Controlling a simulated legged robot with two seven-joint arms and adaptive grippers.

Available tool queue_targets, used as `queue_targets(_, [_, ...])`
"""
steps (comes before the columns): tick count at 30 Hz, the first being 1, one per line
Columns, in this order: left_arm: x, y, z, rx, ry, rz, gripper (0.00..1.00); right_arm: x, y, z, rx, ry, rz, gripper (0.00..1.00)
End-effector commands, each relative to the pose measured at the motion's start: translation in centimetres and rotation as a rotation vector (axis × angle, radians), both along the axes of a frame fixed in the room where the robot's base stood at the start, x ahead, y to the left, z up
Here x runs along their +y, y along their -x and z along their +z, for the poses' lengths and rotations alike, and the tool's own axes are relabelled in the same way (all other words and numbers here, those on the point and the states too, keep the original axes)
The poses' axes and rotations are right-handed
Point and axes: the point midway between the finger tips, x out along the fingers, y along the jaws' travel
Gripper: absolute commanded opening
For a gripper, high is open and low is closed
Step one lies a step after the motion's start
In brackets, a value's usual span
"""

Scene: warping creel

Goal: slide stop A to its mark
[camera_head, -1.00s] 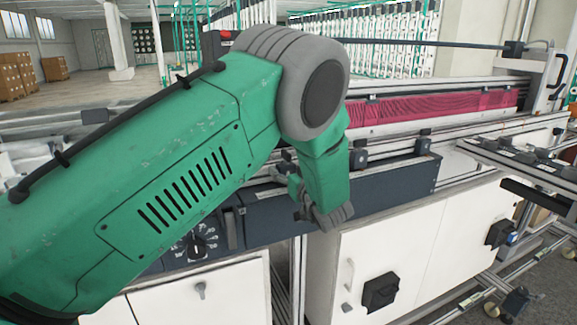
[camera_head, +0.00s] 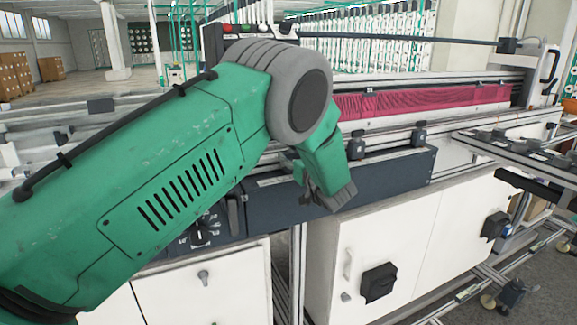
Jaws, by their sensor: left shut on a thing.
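My left gripper (camera_head: 328,194) hangs at the front of the dark blue box beam (camera_head: 390,176), fingers pointing down. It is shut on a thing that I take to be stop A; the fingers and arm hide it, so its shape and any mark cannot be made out. Two dark blocks (camera_head: 356,146) (camera_head: 419,133) sit on the rail above the beam, to the right of the gripper and apart from it. My right gripper is not in view.
A red thread sheet (camera_head: 425,101) runs along the machine behind the rail. White cabinets (camera_head: 415,235) stand below the beam. A knob panel (camera_head: 200,235) lies left of the gripper. A side rail with dark blocks (camera_head: 525,148) juts out at right.

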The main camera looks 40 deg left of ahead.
Motion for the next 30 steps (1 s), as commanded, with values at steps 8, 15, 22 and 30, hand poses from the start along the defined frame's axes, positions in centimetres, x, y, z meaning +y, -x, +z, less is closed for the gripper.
queue_targets(8, [-0.3,-0.8,0.0,0.003,0.001,-0.004,0.00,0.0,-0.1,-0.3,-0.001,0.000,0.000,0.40])
queue_targets(15, [-0.3,-0.8,0.0,0.002,0.001,-0.004,0.64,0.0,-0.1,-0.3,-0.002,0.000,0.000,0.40])
queue_targets(22, [-0.3,-0.7,0.1,0.001,0.001,-0.004,0.64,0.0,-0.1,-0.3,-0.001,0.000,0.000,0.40])
queue_targets(30, [-3.1,0.8,0.1,0.001,0.000,-0.006,0.64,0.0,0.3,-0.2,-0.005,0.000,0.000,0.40])
